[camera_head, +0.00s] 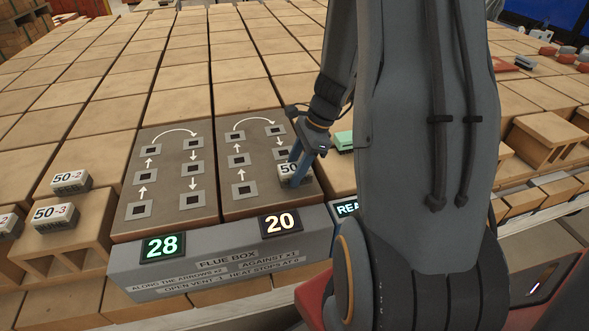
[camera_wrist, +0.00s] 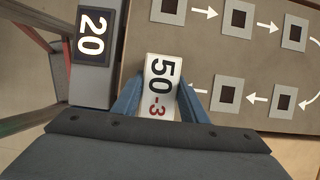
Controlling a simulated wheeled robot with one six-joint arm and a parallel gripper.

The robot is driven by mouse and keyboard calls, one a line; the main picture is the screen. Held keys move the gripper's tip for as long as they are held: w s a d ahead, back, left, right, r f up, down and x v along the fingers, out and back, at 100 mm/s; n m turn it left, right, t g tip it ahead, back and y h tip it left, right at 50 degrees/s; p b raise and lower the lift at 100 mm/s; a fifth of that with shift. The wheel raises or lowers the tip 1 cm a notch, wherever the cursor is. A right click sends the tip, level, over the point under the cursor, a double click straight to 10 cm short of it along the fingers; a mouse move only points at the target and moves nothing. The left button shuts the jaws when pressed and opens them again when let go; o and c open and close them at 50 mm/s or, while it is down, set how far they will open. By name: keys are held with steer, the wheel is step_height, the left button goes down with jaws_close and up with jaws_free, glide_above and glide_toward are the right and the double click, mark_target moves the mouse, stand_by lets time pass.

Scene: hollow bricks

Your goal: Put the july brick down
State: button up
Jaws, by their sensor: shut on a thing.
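My gripper (camera_head: 303,158) is shut on a pale brick (camera_head: 294,174) whose top label reads "50-3" in the wrist view (camera_wrist: 162,88). No july mark shows on it. The blue fingers (camera_wrist: 162,105) press its two long sides. The brick is over the lower right vent of the right-hand dark panel (camera_head: 262,203) of the flue box (camera_head: 215,262), and hides that vent. I cannot tell whether it rests on the panel or hangs just above it. The other vents of this panel are bare, with white arrows between them.
The left panel (camera_head: 168,200) is empty, with its display (camera_head: 163,247) reading 28; the right display (camera_head: 281,223) reads 20. Similar bricks marked 50-2 (camera_head: 71,182) and 50-3 (camera_head: 56,213) sit at left. A green block (camera_head: 344,140) lies right of my gripper. Tan hollow bricks surround the box.

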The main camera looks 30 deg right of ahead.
steer(key=shift+f, duration=0.1)
steer(key=o, duration=1.4)
steer(key=b+v, duration=0.2)
steer(key=v, duration=1)
steer(key=s+a+f+n+h, duration=0.1)
steer(key=s+a+n, duration=0.1)
steer(key=a+n, duration=0.3)
steer(key=s+a+f+n+h, duration=0.1)
steer(key=s+a+n, duration=0.1)
steer(key=a+n, duration=0.4)
steer(key=s+a+f+n+h, duration=0.1)
steer(key=s+a+n+h, duration=0.1)
steer(key=a+n, duration=0.4)
steer(key=shift+s+a+n, duration=0.1)
steer(key=shift+s+n, duration=0.1)
steer(key=shift+n, duration=1.9)
